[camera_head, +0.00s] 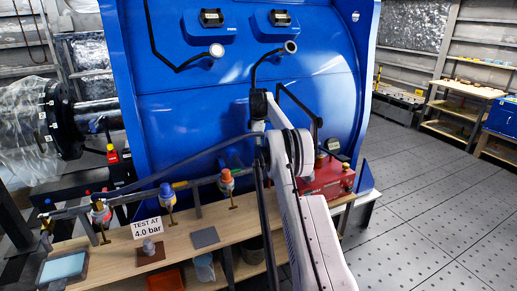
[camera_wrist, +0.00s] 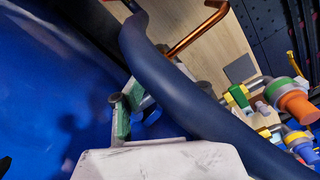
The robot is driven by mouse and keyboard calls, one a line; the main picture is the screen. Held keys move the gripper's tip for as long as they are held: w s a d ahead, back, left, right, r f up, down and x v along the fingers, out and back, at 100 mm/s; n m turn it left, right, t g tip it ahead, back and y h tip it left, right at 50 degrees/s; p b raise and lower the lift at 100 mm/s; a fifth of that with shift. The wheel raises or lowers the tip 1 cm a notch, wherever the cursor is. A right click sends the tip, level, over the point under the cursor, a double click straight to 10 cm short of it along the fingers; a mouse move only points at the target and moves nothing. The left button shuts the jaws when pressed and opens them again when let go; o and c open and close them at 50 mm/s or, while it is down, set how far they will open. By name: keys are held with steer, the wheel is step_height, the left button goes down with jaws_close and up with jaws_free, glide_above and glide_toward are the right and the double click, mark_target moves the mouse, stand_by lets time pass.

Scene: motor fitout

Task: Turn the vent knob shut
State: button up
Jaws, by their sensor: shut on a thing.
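My gripper (camera_wrist: 130,105) shows in the wrist view as green-and-grey fingers beyond my white wrist housing, beside the blue motor wall. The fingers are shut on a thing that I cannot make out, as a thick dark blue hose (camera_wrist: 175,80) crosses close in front. In the head view the hose (camera_head: 195,158) runs from behind my arm down left to the pipe manifold. I cannot tell which knob is the vent knob. An orange knob (camera_head: 226,177) and a blue knob (camera_head: 167,190) stand on the manifold; the wrist view shows the orange knob (camera_wrist: 298,103) and blue knob (camera_wrist: 297,140).
A wooden bench (camera_head: 215,225) carries a "TEST AT 4.0 bar" sign (camera_head: 147,228), a tablet (camera_head: 63,267) and a red pump unit (camera_head: 332,177). Black bent pipes (camera_head: 270,53) stick out of the blue housing (camera_head: 240,80) near my arm. The floor at right is clear.

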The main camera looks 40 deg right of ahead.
steer(key=m, duration=0.5)
steer(key=shift+m, duration=0.3)
steer(key=m, duration=0.5)
steer(key=shift+m, duration=0.4)
steer(key=o, duration=1.1)
steer(key=shift+r, duration=3.75)
